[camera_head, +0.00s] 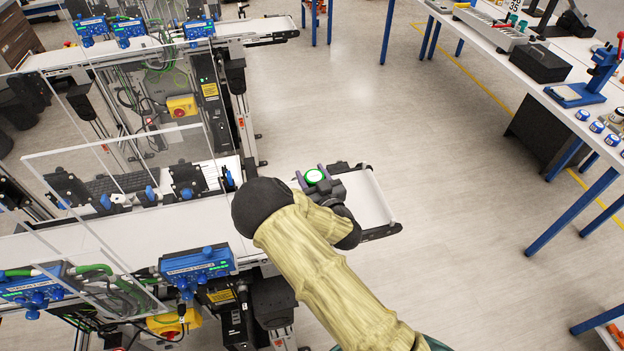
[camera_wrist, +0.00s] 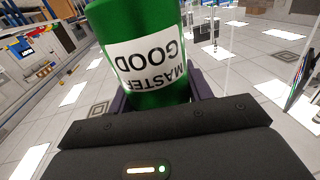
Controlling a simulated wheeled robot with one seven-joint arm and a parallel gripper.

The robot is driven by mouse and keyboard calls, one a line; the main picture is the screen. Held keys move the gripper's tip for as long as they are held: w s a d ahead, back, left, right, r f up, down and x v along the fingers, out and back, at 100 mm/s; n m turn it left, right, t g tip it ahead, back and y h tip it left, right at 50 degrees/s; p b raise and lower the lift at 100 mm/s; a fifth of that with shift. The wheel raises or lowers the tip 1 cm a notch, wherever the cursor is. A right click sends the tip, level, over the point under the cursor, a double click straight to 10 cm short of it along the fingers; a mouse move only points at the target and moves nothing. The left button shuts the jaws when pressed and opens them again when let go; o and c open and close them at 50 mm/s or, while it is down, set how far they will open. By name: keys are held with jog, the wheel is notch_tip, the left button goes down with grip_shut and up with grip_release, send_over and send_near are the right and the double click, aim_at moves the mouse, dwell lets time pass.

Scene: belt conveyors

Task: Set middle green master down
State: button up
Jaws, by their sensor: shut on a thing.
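The green master (camera_wrist: 143,52) is a green cylinder with a white label reading "MASTER GOOD", which appears upside down in the wrist view. In the head view its round green top with a white ring (camera_head: 315,176) shows between the fingers. My gripper (camera_head: 314,181) is shut on it, over the end part of the near conveyor. The fingers also show beside the cylinder in the wrist view (camera_wrist: 157,100). The near conveyor's white belt (camera_head: 368,196) shows to the right of my gripper. My arm hides part of the belt. I cannot tell whether the cylinder touches the belt.
Clear panels (camera_head: 110,165) and blue sensor units (camera_head: 197,265) stand along the near conveyor at the left. A second conveyor (camera_head: 262,27) runs behind. A workbench (camera_head: 570,75) with tools and small jars stands at the right. The floor between is clear.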

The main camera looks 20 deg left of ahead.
notch_tip(320, 180, down, 2)
jog(key=shift+f+p, duration=0.15)
jog(key=shift+p, duration=0.2)
jog(key=shift+f+b, duration=0.4)
jog(key=shift+f, duration=0.25)
jog(key=shift+s, duration=0.1)
